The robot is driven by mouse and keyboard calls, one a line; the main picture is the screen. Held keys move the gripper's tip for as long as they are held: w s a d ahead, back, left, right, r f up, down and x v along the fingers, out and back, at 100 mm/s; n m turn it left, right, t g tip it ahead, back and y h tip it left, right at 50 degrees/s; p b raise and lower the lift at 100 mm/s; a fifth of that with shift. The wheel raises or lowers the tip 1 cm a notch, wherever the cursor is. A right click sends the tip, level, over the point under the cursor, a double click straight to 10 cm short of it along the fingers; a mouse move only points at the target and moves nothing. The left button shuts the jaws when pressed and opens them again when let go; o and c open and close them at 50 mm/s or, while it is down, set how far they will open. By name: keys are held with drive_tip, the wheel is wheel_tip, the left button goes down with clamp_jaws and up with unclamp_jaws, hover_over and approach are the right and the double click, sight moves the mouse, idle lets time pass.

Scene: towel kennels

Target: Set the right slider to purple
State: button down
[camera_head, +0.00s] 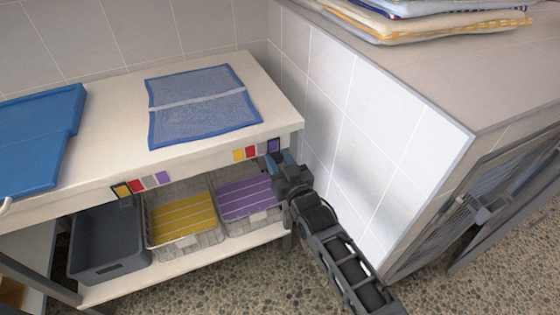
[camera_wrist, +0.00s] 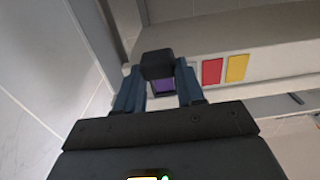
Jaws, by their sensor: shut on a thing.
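The right slider's color strip (camera_head: 256,150) is on the front edge of the white table, with yellow, red, pale and purple patches. The purple patch (camera_head: 273,146) is at its right end. My gripper (camera_head: 281,162) is at that end. In the wrist view, its blue fingers (camera_wrist: 158,88) are shut on the black slider knob (camera_wrist: 157,64). The purple patch (camera_wrist: 163,86) shows between the fingers, inside the slider's dark frame. The red patch (camera_wrist: 212,71) and yellow patch (camera_wrist: 236,68) are clear of the slider. The pale patch is hidden behind a finger.
A left color strip (camera_head: 149,182) has its dark slider (camera_head: 121,190) at yellow. Bins of yellow towels (camera_head: 182,217) and purple towels (camera_head: 246,198) and a grey bin (camera_head: 108,243) stand on the shelf below. A white tiled wall (camera_head: 350,120) rises close at my gripper's right.

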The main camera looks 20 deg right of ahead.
drive_tip(key=c, duration=0.7)
unclamp_jaws()
drive_tip(key=shift+w+d+r, duration=0.1)
drive_tip(key=shift+d+r, duration=0.05)
drive_tip(key=shift+d, duration=0.1)
drive_tip(key=s, duration=0.8)
